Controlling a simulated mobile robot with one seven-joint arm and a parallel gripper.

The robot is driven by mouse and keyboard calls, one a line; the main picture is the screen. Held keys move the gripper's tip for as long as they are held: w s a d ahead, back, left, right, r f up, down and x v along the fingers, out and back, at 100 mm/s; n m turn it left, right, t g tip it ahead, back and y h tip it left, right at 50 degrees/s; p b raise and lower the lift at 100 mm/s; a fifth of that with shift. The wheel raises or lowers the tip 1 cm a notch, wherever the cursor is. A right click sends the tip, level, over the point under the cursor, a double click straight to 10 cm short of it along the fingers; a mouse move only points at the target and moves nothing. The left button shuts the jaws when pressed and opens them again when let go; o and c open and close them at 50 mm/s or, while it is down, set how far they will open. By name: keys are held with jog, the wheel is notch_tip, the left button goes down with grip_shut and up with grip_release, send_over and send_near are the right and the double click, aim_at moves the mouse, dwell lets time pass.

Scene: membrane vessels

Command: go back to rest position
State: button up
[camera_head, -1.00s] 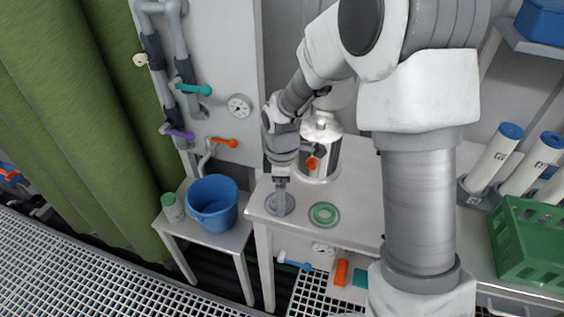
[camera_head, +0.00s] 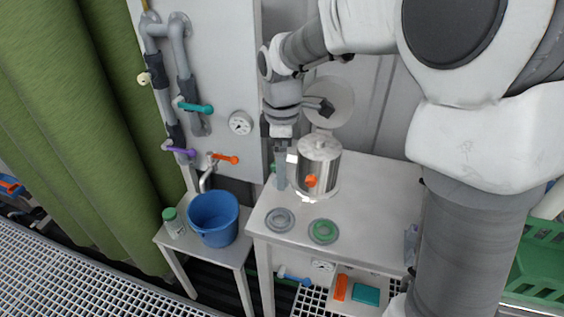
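My gripper (camera_head: 281,178) points down just left of the metal vessel, above the table and behind the grey disc. Its fingers show as one narrow shape, so I cannot tell whether they are apart or hold anything. My arm reaches in from the right of the picture. The steel vessel (camera_head: 318,164) has a lid and an orange-handled valve at its front. A grey round disc (camera_head: 280,220) lies near the table's front left corner. A disc with a green ring (camera_head: 323,232) lies to its right.
A blue bucket (camera_head: 213,219) and green-capped bottle (camera_head: 174,223) stand on a lower side table. Wall pipes carry teal (camera_head: 196,107), purple (camera_head: 181,151) and orange (camera_head: 224,158) handles. A green crate (camera_head: 543,262) is at right, partly behind my arm. The white table (camera_head: 371,208) has free room right of the vessel.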

dwell(0.3)
jog(key=s+d+r+m+t, duration=0.2)
jog(key=s+d+r+m, duration=0.3)
jog(key=s+m, duration=0.3)
jog(key=s+d+r+m+t, duration=0.3)
jog(key=s+d+r+m, duration=0.2)
jog(key=s+d+m, duration=0.2)
jog(key=shift+s+m+t, duration=0.3)
jog(key=shift+s+m, duration=0.7)
jog(key=shift+s, duration=0.8)
